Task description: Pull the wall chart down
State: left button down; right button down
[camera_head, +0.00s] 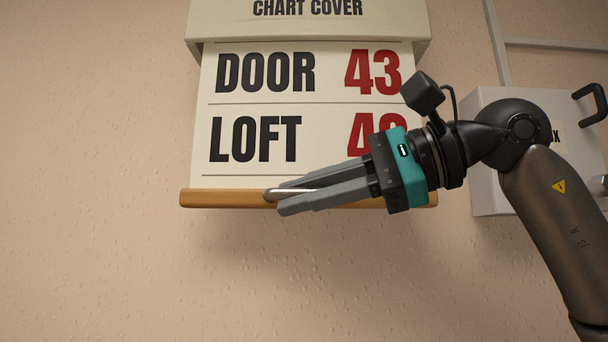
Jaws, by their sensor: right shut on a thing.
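The wall chart (330,88) hangs below a cream box marked CHART COVER (240,30). Two rows show: DOOR 43 in full, and LOFT with a red number partly hidden by my gripper. A wooden bar (220,198) runs along the chart's lower edge, with a metal pull handle (272,194) near its middle. My right gripper (282,198) comes in from the right and is shut on the handle, its fingers lying across the bar. The right part of the bar is mostly hidden behind the gripper. My left gripper is not in view.
A pale grey box (485,190) with a black handle (590,103) is on the wall at the right, partly hidden by my right arm. Grey conduit (498,40) runs above it. The wall (110,250) left of and below the chart is bare.

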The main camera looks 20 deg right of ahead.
notch_tip(320, 180, down, 7)
jog(key=b, duration=0.3)
jog(key=shift+r+b, duration=0.2)
jog(key=shift+b, duration=0.15)
jog(key=c, duration=0.8)
grip_release()
jog(key=shift+c, duration=0.2)
jog(key=shift+r, duration=0.1)
jog(key=v, duration=1.5)
jog(key=shift+d, duration=0.1)
